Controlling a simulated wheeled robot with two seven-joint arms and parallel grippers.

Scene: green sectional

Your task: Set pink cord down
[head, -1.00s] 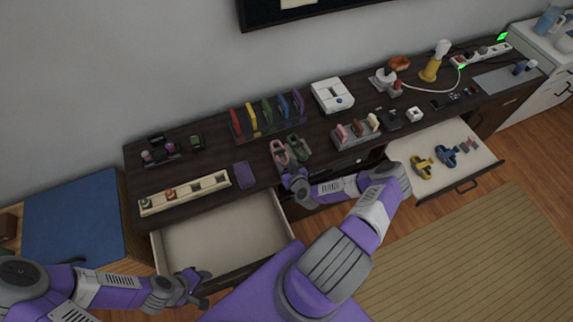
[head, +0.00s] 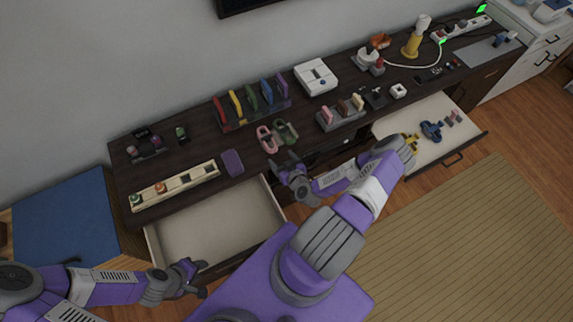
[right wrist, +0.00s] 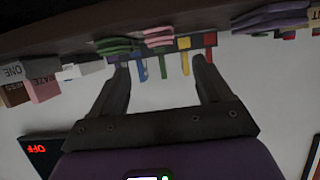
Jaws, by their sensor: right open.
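The pink cord (head: 266,139) lies as a small coiled bundle on the dark cabinet top, close beside a similar green cord (head: 286,132). My right gripper (head: 281,168) is open and empty, in front of the pink cord and apart from it, near the cabinet's front edge. In the right wrist view, which is upside down, the open fingers (right wrist: 160,66) have nothing between them; the pink cord (right wrist: 158,37) and green cord (right wrist: 119,45) lie beyond them. My left gripper (head: 193,279) looks open and empty, in front of the open left drawer (head: 215,225).
A rack of coloured upright pieces (head: 252,116) stands behind the cords. A purple block (head: 232,162) and a cream tray (head: 175,187) are to their left, a rack of labelled pieces (head: 341,115) to their right. The right drawer (head: 458,128) is open, holding small items.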

